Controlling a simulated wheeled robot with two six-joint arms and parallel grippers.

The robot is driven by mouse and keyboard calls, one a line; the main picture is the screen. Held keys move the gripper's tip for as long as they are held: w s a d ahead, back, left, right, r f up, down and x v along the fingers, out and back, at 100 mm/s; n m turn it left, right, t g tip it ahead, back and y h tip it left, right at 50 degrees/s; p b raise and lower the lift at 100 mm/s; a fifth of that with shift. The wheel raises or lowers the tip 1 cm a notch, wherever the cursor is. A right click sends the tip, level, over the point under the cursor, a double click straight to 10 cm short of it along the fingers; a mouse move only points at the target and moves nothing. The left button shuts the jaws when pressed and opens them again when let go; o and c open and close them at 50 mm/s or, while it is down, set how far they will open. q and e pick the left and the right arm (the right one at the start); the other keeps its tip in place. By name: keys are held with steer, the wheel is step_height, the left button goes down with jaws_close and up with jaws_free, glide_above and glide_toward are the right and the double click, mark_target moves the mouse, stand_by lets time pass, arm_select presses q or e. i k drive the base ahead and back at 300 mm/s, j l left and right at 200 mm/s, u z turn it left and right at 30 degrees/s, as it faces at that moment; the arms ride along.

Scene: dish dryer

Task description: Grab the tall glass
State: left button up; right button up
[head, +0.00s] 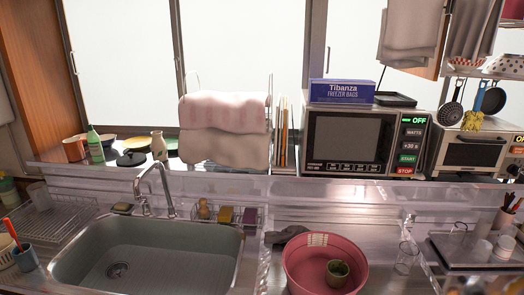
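A clear tall glass (406,257) stands upright on the metal counter, just right of a pink basin (298,262). It is see-through and its edges are faint. Another clear glass (40,197) is at the far left, by the wire dish rack (55,225); I cannot tell its full height. Neither of my grippers shows in the head view.
A green cup (337,273) is inside the pink basin. A sink (150,258) with a tall faucet (157,187) lies to the left. A dark tray (462,250) with white cups is to the right. A microwave (346,141) stands on the shelf behind.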

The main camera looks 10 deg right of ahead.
mark_target(407, 254)
steer(key=z, duration=1.35)
steer(key=i+l, duration=0.15)
steer(key=l, duration=0.15)
